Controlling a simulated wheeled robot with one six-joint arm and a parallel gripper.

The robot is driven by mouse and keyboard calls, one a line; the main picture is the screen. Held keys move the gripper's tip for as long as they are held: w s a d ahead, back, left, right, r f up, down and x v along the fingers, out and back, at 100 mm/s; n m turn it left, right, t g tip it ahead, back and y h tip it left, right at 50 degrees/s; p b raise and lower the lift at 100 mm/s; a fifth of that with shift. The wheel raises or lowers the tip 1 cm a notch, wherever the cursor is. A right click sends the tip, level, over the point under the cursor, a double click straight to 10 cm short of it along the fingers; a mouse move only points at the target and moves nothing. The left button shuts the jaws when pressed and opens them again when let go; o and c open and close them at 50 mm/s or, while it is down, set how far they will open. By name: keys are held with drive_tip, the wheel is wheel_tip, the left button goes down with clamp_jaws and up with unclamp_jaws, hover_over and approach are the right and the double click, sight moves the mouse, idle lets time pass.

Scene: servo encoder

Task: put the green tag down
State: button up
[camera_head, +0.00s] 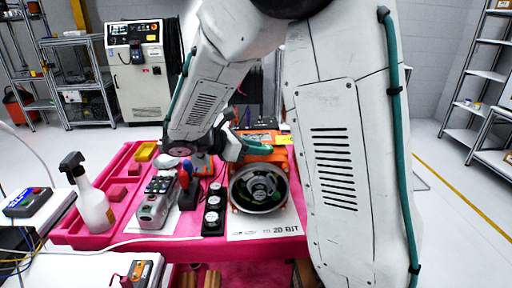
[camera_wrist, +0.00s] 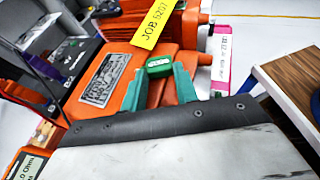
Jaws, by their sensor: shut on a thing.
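My gripper (camera_wrist: 158,80) has two green fingers that close on the green tag (camera_wrist: 158,65), a small green piece with a white label. In the wrist view the tag sits between the fingertips, in front of the orange motor housing (camera_wrist: 88,108) with its metal nameplate. Whether the tag touches the housing I cannot tell. In the head view my gripper (camera_head: 258,147) is over the orange motor, behind its round open end (camera_head: 258,188); the tag cannot be made out there.
A yellow job tag (camera_wrist: 155,22) and a white tag (camera_wrist: 222,58) lie by the motor. On the pink bench stand a grey-green meter (camera_head: 157,203), a black strip with round dials (camera_head: 213,210) and a spray bottle (camera_head: 93,205). A printed white sheet (camera_head: 262,228) lies under the motor end.

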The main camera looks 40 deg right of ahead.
drive_tip(key=shift+f, duration=0.2)
drive_tip(key=o, duration=0.7)
drive_tip(key=shift+c, duration=0.2)
drive_tip(key=shift+r, duration=0.1)
